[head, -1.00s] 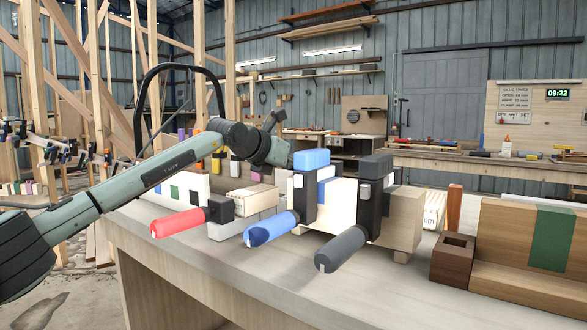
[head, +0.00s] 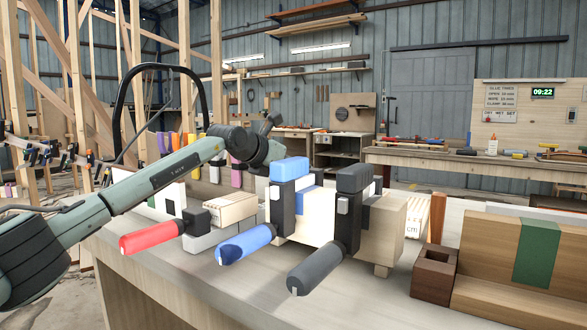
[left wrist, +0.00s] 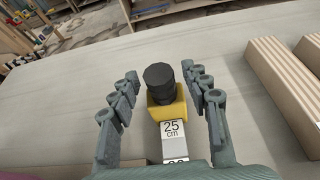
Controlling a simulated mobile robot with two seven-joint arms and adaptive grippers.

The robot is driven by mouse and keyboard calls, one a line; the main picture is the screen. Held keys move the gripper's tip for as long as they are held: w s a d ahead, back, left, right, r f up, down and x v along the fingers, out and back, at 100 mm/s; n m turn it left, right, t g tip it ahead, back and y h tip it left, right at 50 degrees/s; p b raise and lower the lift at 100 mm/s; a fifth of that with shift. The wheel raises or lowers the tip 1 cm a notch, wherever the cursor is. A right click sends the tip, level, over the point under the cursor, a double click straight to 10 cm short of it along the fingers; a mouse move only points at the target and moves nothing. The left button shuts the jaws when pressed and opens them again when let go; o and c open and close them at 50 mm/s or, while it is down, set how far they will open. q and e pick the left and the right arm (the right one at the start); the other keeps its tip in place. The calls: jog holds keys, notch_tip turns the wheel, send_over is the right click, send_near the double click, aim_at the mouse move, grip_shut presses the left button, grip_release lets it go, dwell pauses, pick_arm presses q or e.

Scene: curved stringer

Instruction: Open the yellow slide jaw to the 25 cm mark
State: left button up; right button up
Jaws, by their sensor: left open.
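The yellow slide jaw (left wrist: 168,111) shows in the left wrist view with a black round knob (left wrist: 159,78) standing on it. It sits on a pale bar whose white "25 cm" label (left wrist: 173,130) adjoins the jaw's lower edge in the picture. My left gripper (left wrist: 160,75) is open, its fingers on either side of the jaw and knob, with visible gaps. In the head view I cannot make out the yellow jaw; the left gripper's fingers are hidden behind the front clamps. My right gripper is not in view.
Clamps with a red handle (head: 151,237), a blue handle (head: 245,243) and a dark grey handle (head: 317,268) jut over the bench (head: 190,310). A brown wooden box (head: 434,272) stands at right. Ridged wood strips (left wrist: 285,80) lie right of the left gripper.

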pick_arm(q)
jog(key=v, duration=1.2)
